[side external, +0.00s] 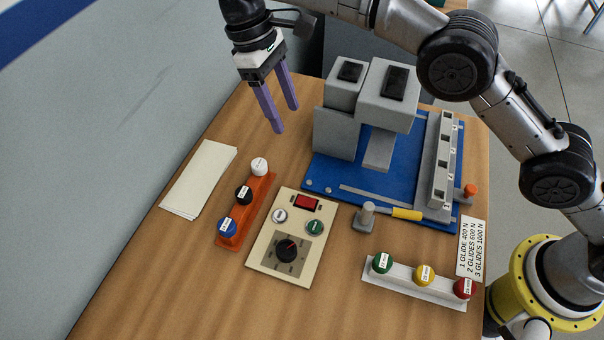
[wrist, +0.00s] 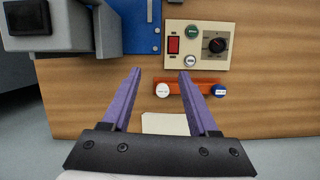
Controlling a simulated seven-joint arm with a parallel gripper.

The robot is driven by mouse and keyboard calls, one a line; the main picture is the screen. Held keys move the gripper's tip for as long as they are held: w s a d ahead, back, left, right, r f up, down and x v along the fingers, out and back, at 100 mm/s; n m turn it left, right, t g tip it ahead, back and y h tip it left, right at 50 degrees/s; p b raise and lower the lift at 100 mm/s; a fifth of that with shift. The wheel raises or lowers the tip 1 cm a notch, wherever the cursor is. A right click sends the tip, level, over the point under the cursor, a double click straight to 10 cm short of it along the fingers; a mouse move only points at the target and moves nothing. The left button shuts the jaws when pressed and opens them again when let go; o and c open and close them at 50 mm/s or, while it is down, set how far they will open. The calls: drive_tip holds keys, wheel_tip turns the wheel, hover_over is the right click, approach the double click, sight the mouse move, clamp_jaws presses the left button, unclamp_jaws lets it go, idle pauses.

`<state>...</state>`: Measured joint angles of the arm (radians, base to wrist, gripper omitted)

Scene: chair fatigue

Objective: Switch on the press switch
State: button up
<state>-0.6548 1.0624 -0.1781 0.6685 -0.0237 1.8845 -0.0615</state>
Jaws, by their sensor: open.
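The press switch appears to be the red rocker (side external: 306,203) at the top of the beige control panel (side external: 261,251). In the wrist view the red rocker (wrist: 174,45) is at the panel's left side. The panel also has a white button (side external: 280,215), a green button (side external: 315,227) and a black dial (side external: 287,249). Whether the rocker is on cannot be told. My gripper (side external: 287,120) has purple fingers, is open and empty, and hangs above the table's far left part, away from the panel. In the wrist view my gripper (wrist: 162,73) points towards the orange block and panel.
An orange block (side external: 240,226) with white, black and blue knobs lies left of the panel. White papers (side external: 199,178) lie at the table's left. The grey press (side external: 338,132) stands on a blue base (side external: 325,172). A white block (side external: 411,281) with coloured knobs is at front right.

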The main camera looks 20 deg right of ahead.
drive_tip(key=h, duration=0.1)
approach(307, 201)
drive_tip(key=shift+n+g, duration=0.3)
drive_tip(key=shift+n, duration=0.1)
drive_tip(key=x, duration=0.7)
drive_tip(key=shift+w+f, duration=0.2)
clamp_jaws()
